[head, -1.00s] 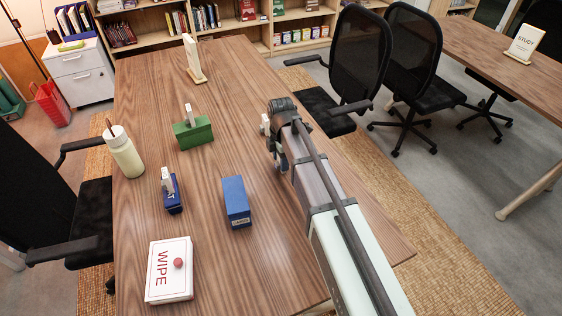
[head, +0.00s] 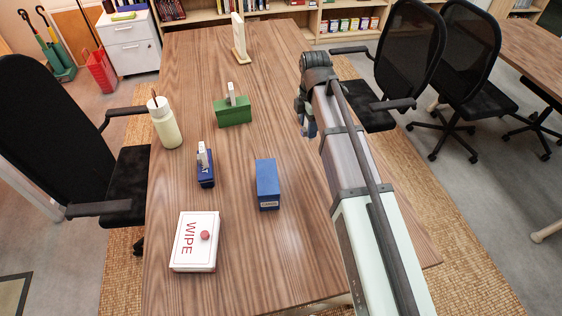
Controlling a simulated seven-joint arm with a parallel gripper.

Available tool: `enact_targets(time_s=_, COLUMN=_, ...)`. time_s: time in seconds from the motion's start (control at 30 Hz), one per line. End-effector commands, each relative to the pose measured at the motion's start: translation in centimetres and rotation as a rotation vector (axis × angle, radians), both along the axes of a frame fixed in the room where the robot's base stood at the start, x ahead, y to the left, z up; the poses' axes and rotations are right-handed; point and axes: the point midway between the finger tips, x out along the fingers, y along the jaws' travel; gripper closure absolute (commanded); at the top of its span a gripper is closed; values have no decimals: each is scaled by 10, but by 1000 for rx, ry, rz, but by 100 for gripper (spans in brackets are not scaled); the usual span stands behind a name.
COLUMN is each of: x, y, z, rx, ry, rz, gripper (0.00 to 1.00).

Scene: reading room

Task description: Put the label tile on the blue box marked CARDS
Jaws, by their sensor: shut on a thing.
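A plain blue box (head: 267,180) with a small front label, too small to read surely, stands on the wooden table, its top bare. My gripper (head: 304,118) is above the table, behind and to the right of this box and apart from it. It is shut on the label tile, which is mostly hidden by the gripper. A second, darker blue box (head: 206,180) to the left has white lettering and an upright pale tile (head: 203,156) on top. A green box (head: 234,115) farther back also bears an upright pale tile (head: 231,93).
A cream bottle (head: 165,125) stands at the left edge. A pale upright sign (head: 238,38) stands at the back. The middle is clear.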

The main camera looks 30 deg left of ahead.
Motion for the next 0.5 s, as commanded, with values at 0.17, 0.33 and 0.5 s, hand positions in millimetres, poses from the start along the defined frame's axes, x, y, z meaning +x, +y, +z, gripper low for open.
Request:
enact_targets(time_s=0.17, x=-42, y=42, z=26, rx=2, ry=-2, rz=83, gripper=82)
enact_targets(time_s=0.33, x=-86, y=65, z=51, rx=2, ry=-1, rz=153, gripper=82)
enact_targets(time_s=0.5, x=-129, y=72, z=71, rx=1, ry=-1, rz=222, gripper=82)
